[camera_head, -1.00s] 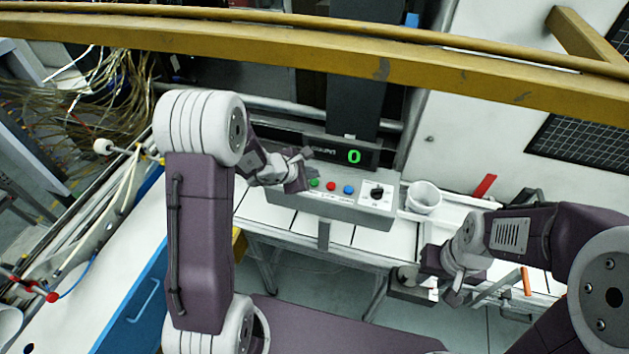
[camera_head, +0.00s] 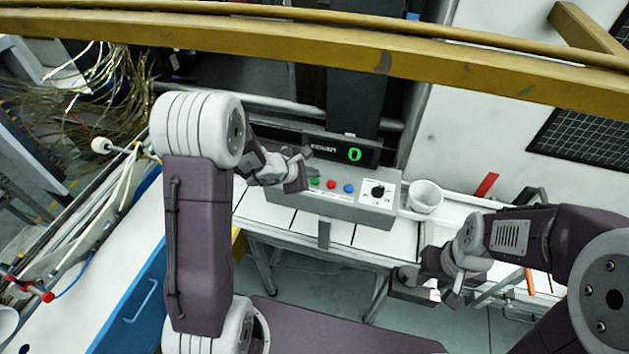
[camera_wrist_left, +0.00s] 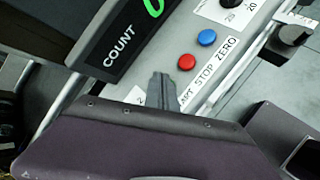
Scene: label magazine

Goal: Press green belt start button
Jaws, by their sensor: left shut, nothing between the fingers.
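The green button (camera_head: 315,181) is on the grey control box (camera_head: 335,208), left of the red button (camera_head: 331,184) and the blue button (camera_head: 348,188). My left gripper (camera_head: 303,153) is just left of the green button in the head view. In the left wrist view its shut, empty fingertips (camera_wrist_left: 161,80) lie over the row beside the red button (camera_wrist_left: 187,62), and the green button is hidden. I cannot tell whether they touch it. My right gripper (camera_head: 452,298) hangs by the bench's front edge, its finger gap unclear.
A counter display (camera_head: 342,150) reading 0 stands just behind the buttons. A black knob (camera_head: 377,191) is on the box's right end, with a white cup (camera_head: 424,196) beside it. A yellow beam (camera_head: 300,42) crosses above.

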